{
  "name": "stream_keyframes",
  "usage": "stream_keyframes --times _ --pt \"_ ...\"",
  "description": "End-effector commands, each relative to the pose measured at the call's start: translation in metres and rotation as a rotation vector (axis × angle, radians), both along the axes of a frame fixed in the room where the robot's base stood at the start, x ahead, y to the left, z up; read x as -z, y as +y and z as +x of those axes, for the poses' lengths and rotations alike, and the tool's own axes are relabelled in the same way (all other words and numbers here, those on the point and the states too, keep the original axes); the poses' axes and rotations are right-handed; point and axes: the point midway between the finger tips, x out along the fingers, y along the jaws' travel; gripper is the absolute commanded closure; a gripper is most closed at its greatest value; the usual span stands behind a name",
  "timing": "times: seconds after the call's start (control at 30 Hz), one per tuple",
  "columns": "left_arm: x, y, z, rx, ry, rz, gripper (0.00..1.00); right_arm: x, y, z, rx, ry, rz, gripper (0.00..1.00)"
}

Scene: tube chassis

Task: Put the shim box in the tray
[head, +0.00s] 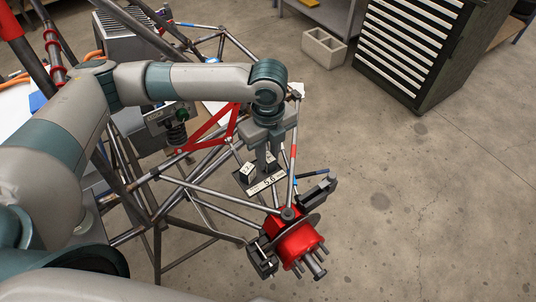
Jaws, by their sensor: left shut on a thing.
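My left gripper (262,164) points down over the tube frame, its fingers shut on a small pale box, probably the shim box, mostly hidden between them. Just under the fingertips is a small dark tray (251,185) with a white label strip along its front edge. Another small white box with dark marks (247,169) sits at the tray's left side. I cannot tell whether the held box touches the tray floor. My right gripper is not in view.
Grey and red chassis tubes (215,131) surround the tray. A red hub (294,244) with studs and black parts is just below it. A drawer cabinet (405,50) and a concrete block (323,47) stand farther back. Bare floor is to the right.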

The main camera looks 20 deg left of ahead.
Motion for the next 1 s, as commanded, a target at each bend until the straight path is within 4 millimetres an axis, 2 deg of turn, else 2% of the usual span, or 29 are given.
stream_keyframes --times 0.03,0.07,0.13,0.47,0.63,0.77,1.0 --pt "0.001 0.000 0.000 0.000 0.001 0.000 1.00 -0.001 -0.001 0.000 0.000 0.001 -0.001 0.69" --pt "0.002 0.000 0.000 0.000 0.001 0.001 0.76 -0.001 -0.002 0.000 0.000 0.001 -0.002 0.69" --pt "0.002 0.000 0.000 0.000 0.000 0.000 0.60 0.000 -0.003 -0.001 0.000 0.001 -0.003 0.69" --pt "0.001 0.000 0.000 0.000 0.000 0.000 0.60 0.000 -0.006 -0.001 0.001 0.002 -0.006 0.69" --pt "-0.007 0.000 0.001 0.000 -0.001 -0.001 0.60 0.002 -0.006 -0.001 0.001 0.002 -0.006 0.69" --pt "-0.020 0.000 0.000 0.001 -0.002 -0.001 0.60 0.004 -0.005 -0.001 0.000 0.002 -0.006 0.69" --pt "-0.060 0.000 0.001 0.001 -0.004 -0.002 0.60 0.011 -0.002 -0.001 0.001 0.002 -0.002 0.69"
